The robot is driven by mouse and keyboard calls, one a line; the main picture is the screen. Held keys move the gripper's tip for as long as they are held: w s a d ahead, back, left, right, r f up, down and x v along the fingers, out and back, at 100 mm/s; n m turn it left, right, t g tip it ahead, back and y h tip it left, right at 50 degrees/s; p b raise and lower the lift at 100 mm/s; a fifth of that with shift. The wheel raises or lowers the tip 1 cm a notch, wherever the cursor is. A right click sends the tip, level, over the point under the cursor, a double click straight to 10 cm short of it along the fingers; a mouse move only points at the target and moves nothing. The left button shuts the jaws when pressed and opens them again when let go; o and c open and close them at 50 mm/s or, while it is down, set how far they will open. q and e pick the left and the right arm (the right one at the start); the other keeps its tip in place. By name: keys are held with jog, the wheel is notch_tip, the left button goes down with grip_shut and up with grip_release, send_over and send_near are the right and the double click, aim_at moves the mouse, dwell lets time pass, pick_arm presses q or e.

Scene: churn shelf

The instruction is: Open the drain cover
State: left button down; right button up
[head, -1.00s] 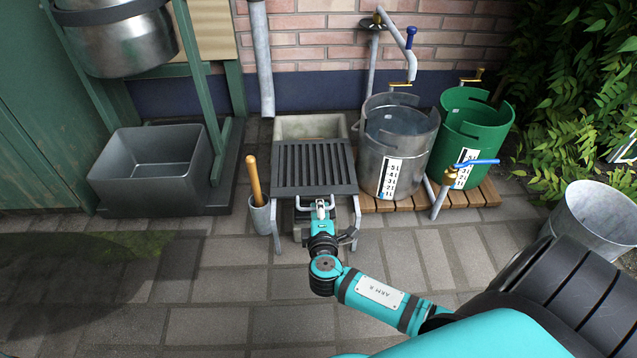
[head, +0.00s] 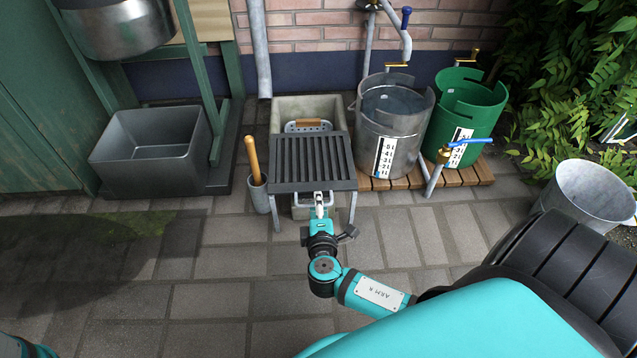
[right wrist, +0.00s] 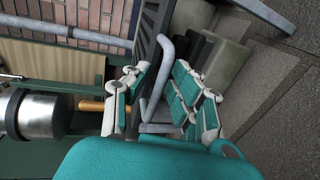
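The drain cover, a dark slatted grate (head: 312,163) on grey legs, lies over the front of a concrete basin (head: 340,108). The back part of the basin is uncovered, and a perforated grey piece with a wooden grip (head: 308,126) shows inside it. A pale metal handle is on the grate's front edge. My right gripper (head: 319,203) is at this handle. My left gripper is out of view.
A steel bucket (head: 392,115) and a green bucket (head: 465,115) stand on wooden slats right of the grate. A grey tub (head: 150,150) and a holder with a wooden stick (head: 254,163) are at left. The paving in front is clear.

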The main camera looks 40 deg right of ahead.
jog(key=shift+o, duration=0.5)
jog(key=shift+r, duration=0.15)
jog(key=o, duration=0.9)
notch_tip(320, 180, up, 8)
jog(key=shift+w+d+r, duration=0.15)
jog(key=shift+r, duration=0.7)
jog(key=c, duration=0.6)
jog(key=shift+r, duration=0.25)
jog(key=c, duration=0.3)
jog(key=shift+f, duration=0.1)
jog(key=shift+f, duration=0.1)
